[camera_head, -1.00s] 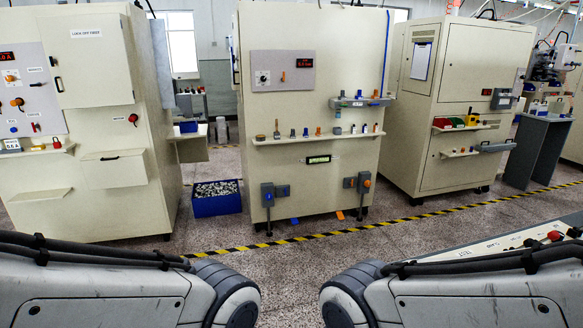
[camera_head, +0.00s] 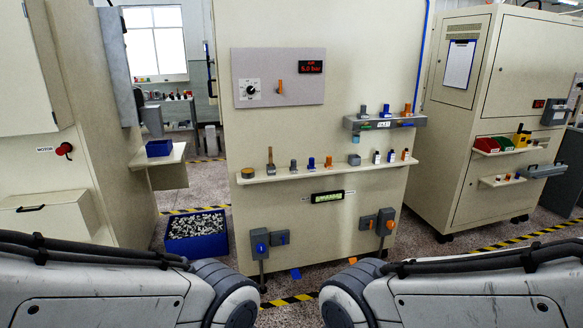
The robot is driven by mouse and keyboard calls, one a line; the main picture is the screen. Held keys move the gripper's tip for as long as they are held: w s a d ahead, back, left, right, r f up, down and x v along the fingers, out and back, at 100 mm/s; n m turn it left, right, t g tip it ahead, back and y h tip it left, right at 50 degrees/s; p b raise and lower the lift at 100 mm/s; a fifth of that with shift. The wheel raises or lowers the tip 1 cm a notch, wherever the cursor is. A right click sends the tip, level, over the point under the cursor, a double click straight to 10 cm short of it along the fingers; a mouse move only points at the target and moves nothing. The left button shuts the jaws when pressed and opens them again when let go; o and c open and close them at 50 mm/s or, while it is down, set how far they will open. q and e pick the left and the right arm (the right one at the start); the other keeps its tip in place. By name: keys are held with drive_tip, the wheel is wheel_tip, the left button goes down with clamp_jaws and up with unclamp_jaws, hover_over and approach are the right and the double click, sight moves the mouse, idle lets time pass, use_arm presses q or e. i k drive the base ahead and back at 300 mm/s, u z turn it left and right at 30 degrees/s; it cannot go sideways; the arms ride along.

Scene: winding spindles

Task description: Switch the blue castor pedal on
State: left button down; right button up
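A small blue pedal (camera_head: 295,274) sticks out low at the foot of the middle cream cabinet (camera_head: 330,215), just above the floor. A similar orange pedal (camera_head: 352,261) sits to its right, partly close behind my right arm. The pedals are too small to tell whether they are pressed down. My two arms show at the bottom left and bottom right, but neither gripper is in view.
Grey switch boxes with a blue knob (camera_head: 261,247) and an orange knob (camera_head: 389,224) are above the pedals. A shelf (camera_head: 325,172) of small parts crosses the cabinet. A blue bin (camera_head: 196,234) stands left. Striped tape (camera_head: 290,300) crosses the floor.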

sight(295, 273)
drive_tip(key=i, duration=2.75)
drive_tip(key=z, duration=2.6)
drive_tip(key=i, duration=0.75)
drive_tip(key=u, duration=2.55)
